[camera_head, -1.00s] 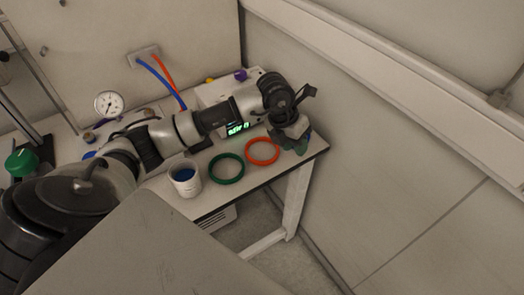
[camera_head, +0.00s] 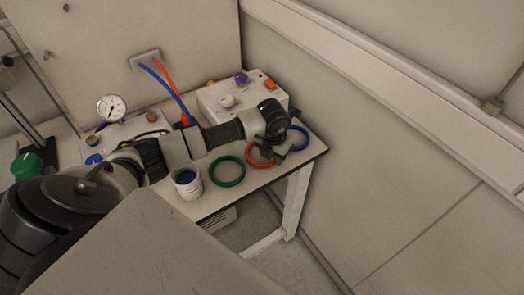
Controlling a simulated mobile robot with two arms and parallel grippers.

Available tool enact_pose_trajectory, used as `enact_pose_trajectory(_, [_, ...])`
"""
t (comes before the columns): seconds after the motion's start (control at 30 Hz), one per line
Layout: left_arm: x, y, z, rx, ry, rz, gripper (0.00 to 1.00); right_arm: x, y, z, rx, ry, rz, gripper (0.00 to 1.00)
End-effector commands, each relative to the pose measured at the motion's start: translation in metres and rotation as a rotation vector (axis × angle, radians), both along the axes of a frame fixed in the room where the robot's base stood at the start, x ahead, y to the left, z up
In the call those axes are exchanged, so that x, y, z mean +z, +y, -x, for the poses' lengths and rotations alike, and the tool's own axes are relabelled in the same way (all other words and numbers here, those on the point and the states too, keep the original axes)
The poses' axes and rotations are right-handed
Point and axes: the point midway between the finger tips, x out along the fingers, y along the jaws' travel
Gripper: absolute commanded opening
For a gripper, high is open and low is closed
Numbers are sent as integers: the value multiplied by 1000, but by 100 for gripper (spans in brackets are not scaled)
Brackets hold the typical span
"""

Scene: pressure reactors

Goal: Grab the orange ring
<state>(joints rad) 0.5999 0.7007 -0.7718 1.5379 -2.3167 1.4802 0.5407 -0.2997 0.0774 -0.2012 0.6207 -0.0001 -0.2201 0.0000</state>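The orange ring (camera_head: 250,160) lies flat on the bench, between the green ring (camera_head: 227,184) on its left and the blue ring (camera_head: 304,137) on its right. My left gripper (camera_head: 273,154) points down over the right side of the orange ring and hides part of it. It is small and dark here, so I cannot tell whether its fingers are apart or closed, or whether they touch the ring. My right gripper is not in view.
A white cup with blue contents (camera_head: 187,184) stands left of the green ring. A white box with coloured knobs (camera_head: 215,99) stands behind my arm. A pressure gauge (camera_head: 112,108) is at the back left. The bench (camera_head: 315,147) ends close to the rings.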

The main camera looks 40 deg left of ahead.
Motion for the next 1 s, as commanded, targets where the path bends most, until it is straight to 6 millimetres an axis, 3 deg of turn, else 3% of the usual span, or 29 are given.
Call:
enact_pose_trajectory(0.1, [-9,0,-1,-1,2,-1,34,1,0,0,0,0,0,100])
enact_pose_trajectory(0.33, [-10,0,-1,-2,0,0,34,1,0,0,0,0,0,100])
enact_pose_trajectory(0.57, [-10,0,-1,-1,0,0,0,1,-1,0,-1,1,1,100])
enact_pose_trajectory(1.0, [-6,0,-2,-1,-2,0,0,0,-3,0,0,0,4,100])
